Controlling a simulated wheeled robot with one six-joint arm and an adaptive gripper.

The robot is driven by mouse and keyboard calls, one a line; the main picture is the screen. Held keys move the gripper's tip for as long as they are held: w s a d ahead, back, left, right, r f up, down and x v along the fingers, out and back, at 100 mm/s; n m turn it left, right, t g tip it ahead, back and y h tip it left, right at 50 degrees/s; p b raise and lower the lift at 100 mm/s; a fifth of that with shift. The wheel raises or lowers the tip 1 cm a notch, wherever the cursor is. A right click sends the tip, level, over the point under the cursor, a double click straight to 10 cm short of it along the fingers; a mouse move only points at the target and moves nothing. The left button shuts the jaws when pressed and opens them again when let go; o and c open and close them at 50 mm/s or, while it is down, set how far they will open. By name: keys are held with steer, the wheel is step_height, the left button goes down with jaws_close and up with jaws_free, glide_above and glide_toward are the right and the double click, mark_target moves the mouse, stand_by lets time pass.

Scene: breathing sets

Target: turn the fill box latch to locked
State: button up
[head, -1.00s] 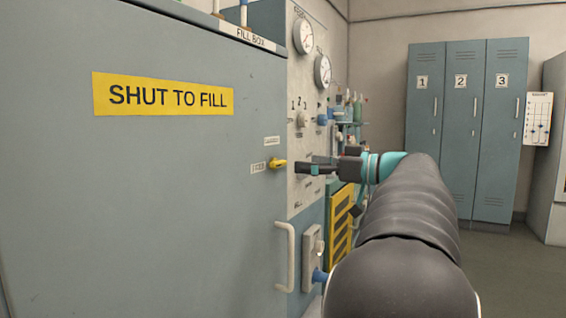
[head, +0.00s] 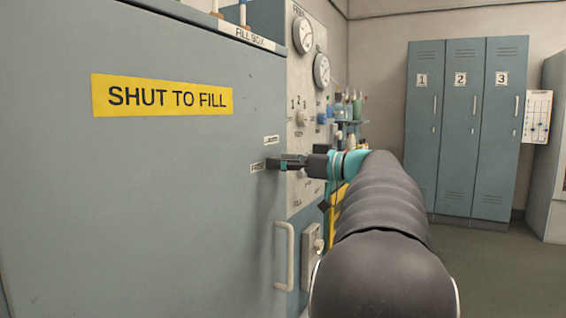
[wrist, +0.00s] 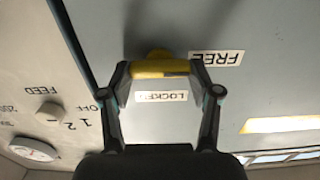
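The yellow fill box latch (wrist: 160,68) lies level across the picture in the wrist view, in line with the FREE label (wrist: 216,58). The LOCKED label (wrist: 161,96) shows between my fingers. My gripper (wrist: 160,66) has its fingers wide apart, one at each end of the latch. I cannot tell whether they touch it. In the head view my gripper (head: 272,162) is at the right edge of the fill box door (head: 150,210) and hides the latch. The FREE (head: 258,167) and LOCKED (head: 271,140) labels are beside it.
A door handle (head: 286,255) is below my gripper. The gauge panel (head: 300,90) with dials and knobs stands just right of the door; its feed knob (wrist: 49,112) shows in the wrist view. Blue lockers (head: 465,125) stand at the back, with open floor before them.

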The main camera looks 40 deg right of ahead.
steer(key=shift+c, duration=1.3)
steer(key=m, duration=0.8)
steer(key=shift+d+b, duration=0.15)
steer(key=shift+b, duration=0.15)
steer(key=shift+w+f+m, duration=0.1)
steer(key=shift+m, duration=0.4)
steer(key=o, duration=1.1)
steer(key=shift+o, duration=0.2)
